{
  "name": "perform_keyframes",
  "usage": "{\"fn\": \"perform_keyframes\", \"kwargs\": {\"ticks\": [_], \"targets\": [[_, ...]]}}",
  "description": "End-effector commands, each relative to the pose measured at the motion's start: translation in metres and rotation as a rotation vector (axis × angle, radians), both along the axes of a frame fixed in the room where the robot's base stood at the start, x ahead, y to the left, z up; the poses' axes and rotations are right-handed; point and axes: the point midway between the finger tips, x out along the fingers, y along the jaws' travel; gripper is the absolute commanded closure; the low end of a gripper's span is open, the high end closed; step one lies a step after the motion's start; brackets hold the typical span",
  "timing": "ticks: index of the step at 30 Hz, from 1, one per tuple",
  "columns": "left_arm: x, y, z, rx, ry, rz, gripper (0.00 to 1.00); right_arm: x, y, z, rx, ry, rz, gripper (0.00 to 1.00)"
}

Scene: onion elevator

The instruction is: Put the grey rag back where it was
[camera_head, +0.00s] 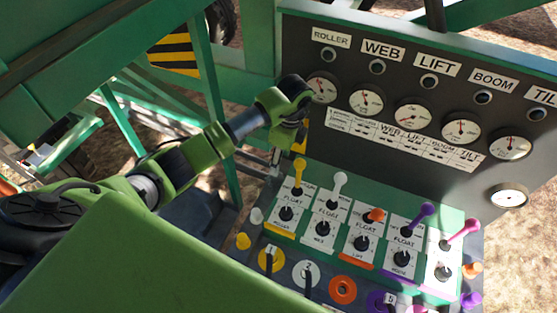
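I see no grey rag in this view. My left arm reaches in from the left, and its dark wrist and gripper (287,130) hang at the left end of the gauge panel (400,75), above the control console's back left corner. The fingers are small and partly hidden, so I cannot tell whether they are open or shut, or whether they hold anything. My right gripper is not in view.
The console (365,235) carries several coloured levers, including a yellow lever (299,175) and a white lever (339,184), with knobs in front. Green frame beams and a yellow-black striped plate (174,53) stand at the left. Sunlit ground shows behind.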

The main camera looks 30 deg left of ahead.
Motion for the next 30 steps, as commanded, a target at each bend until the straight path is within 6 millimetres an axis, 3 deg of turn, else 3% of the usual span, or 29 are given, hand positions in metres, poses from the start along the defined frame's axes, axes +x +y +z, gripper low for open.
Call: {"fn": "perform_keyframes", "kwargs": {"ticks": [3, 9, 26, 30], "targets": [[0.001, -0.002, 0.015, 0.000, -0.002, 0.000, 0.51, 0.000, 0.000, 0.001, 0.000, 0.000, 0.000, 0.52], [0.000, -0.003, 0.025, 0.000, 0.000, 0.000, 0.51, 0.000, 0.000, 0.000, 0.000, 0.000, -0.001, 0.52], [0.001, -0.003, 0.024, -0.001, -0.002, -0.002, 0.51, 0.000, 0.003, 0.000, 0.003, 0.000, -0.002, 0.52], [0.016, 0.002, 0.013, -0.024, -0.055, -0.062, 0.51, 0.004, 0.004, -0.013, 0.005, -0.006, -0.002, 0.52]]}}
